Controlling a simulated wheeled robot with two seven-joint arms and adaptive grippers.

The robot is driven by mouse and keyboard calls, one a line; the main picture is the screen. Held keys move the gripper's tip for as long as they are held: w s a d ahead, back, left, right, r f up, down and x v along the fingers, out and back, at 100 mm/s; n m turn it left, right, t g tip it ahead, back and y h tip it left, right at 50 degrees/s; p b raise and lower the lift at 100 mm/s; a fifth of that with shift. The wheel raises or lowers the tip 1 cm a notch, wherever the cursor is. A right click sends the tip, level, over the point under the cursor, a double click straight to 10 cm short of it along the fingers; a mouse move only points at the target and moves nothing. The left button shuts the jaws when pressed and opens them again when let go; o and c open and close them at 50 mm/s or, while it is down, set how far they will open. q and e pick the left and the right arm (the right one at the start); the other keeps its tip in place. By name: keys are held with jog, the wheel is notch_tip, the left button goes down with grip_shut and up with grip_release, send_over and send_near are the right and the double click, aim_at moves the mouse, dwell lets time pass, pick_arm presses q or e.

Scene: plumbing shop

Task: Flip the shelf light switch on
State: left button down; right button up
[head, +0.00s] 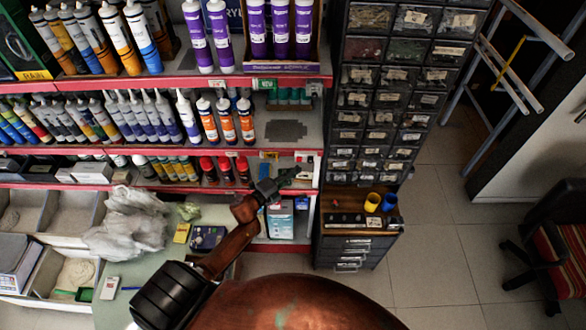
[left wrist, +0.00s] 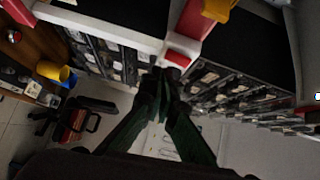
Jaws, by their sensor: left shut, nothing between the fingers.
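The shelf light switch appears as a small white box with a red part (left wrist: 181,54) in the left wrist view, just beyond my fingertips. In the head view a small pale box (head: 304,155) sits at the right end of the shelf, by my gripper; I take it to be the same switch. My left gripper (head: 292,172) is shut and empty, its tips at the shelf end. In the left wrist view the dark green fingers (left wrist: 170,76) converge just below the red part. I cannot tell whether they touch it, or its on or off position. My right gripper is not in view.
Red-edged shelves (head: 150,83) hold several cartridges and cans. A dark drawer cabinet (head: 378,110) stands right beside the shelf end, with a yellow cup (head: 372,202) and a blue cup (head: 390,202) on its lower top. Plastic bags (head: 128,225) lie at left.

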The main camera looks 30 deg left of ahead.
pick_arm(q)
jog(key=d+f+b+v, duration=0.1)
jog(key=b+v, duration=0.2)
jog(key=v, duration=0.8)
jog(key=shift+s+f, duration=0.35)
jog(key=shift+f, duration=0.05)
jog(key=shift+d, duration=0.1)
